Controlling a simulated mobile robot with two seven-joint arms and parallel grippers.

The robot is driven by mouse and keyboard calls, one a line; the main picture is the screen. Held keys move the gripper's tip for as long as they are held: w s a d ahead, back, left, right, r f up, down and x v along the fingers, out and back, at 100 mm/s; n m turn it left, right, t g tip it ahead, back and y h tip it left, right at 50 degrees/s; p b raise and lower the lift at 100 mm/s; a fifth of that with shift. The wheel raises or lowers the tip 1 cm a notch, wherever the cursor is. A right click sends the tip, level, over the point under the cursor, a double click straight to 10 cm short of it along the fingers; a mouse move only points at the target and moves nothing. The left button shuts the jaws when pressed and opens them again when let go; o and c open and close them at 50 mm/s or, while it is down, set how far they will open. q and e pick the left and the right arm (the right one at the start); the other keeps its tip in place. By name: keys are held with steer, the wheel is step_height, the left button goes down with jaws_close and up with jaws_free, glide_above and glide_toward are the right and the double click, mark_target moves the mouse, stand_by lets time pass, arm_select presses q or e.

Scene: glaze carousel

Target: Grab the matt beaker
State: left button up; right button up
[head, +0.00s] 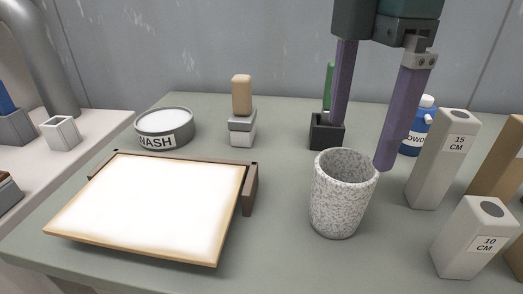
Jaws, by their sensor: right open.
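A speckled grey-white beaker (341,205) stands upright on the grey-green table, right of centre in the head view. It is the only beaker I see, and it looks matt. My right gripper (359,146) comes down from the top right with two long purple fingers spread apart. One fingertip is beyond the beaker's rim and the other is beside the rim's right edge. The gripper is open with nothing between its fingers. I cannot tell whether a finger touches the beaker. My left gripper is not in view.
A pale board (150,207) in a wooden frame lies at front left. A labelled round tub (165,123) and a stacked block with a tan top (241,110) stand behind. Labelled blocks of 15 cm (432,170) and 10 cm (465,246) and a blue jar (414,139) crowd the right.

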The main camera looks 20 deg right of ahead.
mark_target(341, 186)
step_height(341, 186, down, 4)
steer(key=shift+f+b, duration=0.15)
steer(key=shift+b, duration=0.3)
step_height(341, 186, down, 5)
steer(key=shift+w+a+f+b, duration=0.1)
steer(key=shift+a+f+b, duration=0.1)
steer(key=shift+b, duration=0.5)
steer(key=shift+d, duration=0.1)
steer(key=c, duration=1.5)
steer(key=shift+o, duration=0.2)
steer(key=shift+r, duration=0.15)
